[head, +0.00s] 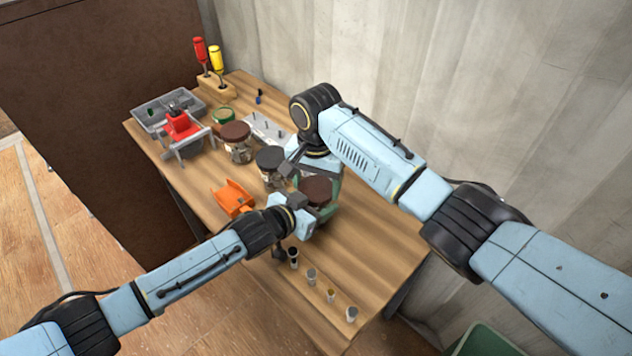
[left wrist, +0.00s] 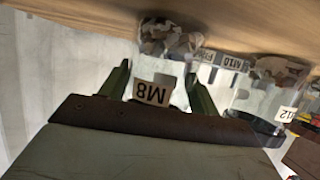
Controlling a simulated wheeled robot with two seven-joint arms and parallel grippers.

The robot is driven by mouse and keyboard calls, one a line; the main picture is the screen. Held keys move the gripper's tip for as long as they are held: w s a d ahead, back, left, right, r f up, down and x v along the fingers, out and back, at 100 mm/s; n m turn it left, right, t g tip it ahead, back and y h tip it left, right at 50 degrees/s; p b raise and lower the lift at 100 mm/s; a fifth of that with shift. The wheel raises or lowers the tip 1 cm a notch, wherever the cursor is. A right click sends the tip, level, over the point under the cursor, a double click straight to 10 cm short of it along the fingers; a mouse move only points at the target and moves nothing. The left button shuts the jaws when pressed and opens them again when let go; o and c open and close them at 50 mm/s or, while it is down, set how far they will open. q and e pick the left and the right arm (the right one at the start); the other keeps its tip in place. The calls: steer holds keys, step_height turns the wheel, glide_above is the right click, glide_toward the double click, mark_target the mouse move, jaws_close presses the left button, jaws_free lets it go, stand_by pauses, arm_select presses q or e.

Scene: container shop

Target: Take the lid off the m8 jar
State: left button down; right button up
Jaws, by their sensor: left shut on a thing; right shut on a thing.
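The M8 jar (left wrist: 170,42) is a clear jar with metal pieces in it and an M8 label; it shows upside down in the left wrist view, between my left gripper's dark green fingers (left wrist: 158,88). In the head view my left gripper (head: 302,212) is shut on this jar from the front left. A brown lid (head: 316,189) is at the jar's top; I cannot tell whether it is seated or slightly raised. My right gripper (head: 308,172) comes from above and behind and is shut at the lid; its fingertips are partly hidden.
A dark-lidded jar (head: 270,157) and a brown-lidded jar (head: 236,133) stand close behind. An orange bin (head: 232,198) is left of my left gripper. Several small cylinders (head: 331,296) stand in front. A grey tray (head: 152,115) and screwdrivers (head: 199,50) are at the back left.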

mark_target(316, 188)
arm_select(q)
steer(key=shift+f, duration=0.1)
arm_select(e)
steer(key=n, duration=0.2)
steer(key=shift+n, duration=0.3)
steer(key=shift+r, duration=0.15)
steer(key=shift+r, duration=1)
steer(key=shift+a+r, duration=0.1)
steer(key=shift+r, duration=1.9)
arm_select(q)
steer(key=shift+c, duration=1.4)
jaws_free()
